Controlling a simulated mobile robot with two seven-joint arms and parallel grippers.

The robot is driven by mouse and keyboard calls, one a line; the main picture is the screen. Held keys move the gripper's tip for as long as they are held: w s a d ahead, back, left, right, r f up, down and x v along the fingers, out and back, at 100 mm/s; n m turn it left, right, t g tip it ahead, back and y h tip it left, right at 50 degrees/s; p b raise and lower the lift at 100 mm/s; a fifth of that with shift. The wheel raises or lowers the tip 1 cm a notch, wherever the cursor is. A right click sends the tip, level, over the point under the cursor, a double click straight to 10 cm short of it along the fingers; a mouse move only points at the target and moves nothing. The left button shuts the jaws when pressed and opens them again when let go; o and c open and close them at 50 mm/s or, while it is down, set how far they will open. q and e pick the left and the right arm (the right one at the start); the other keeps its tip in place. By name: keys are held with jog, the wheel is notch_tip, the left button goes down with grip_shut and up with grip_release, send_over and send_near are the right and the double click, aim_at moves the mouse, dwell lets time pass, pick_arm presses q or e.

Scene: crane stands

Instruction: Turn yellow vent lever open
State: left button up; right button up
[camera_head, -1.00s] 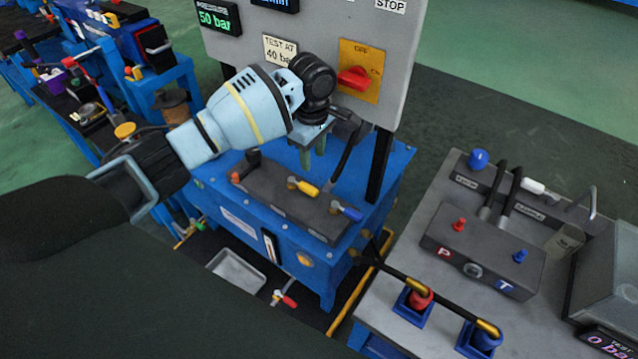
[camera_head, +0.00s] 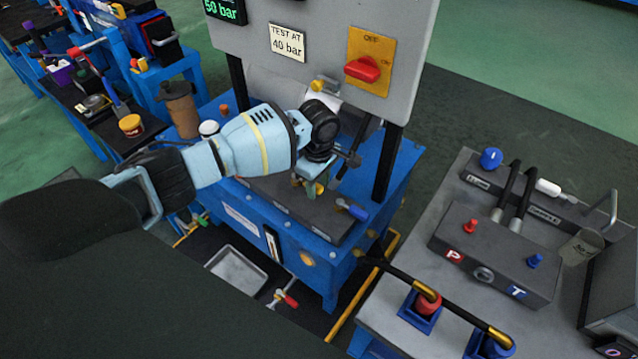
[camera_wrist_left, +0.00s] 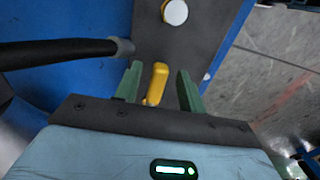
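The yellow vent lever (camera_wrist_left: 156,84) shows in the left wrist view, between the two green fingers of my left gripper (camera_wrist_left: 158,88). The fingers are apart, with a gap on each side of the lever. In the head view my left gripper (camera_head: 312,188) points down over the dark manifold block (camera_head: 285,201), and only a small bit of yellow (camera_head: 319,188) shows at its fingertips. The rest of the lever is hidden there by the gripper. My right gripper is not in view.
A blue lever (camera_head: 352,209) sits on the same block just right of my left gripper. A black hose (camera_wrist_left: 60,52) runs close by. The panel with a red switch (camera_head: 363,69) stands behind. A grey bench (camera_head: 400,320) is at right.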

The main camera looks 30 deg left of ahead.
pick_arm(q)
grip_shut()
dwell(0.3)
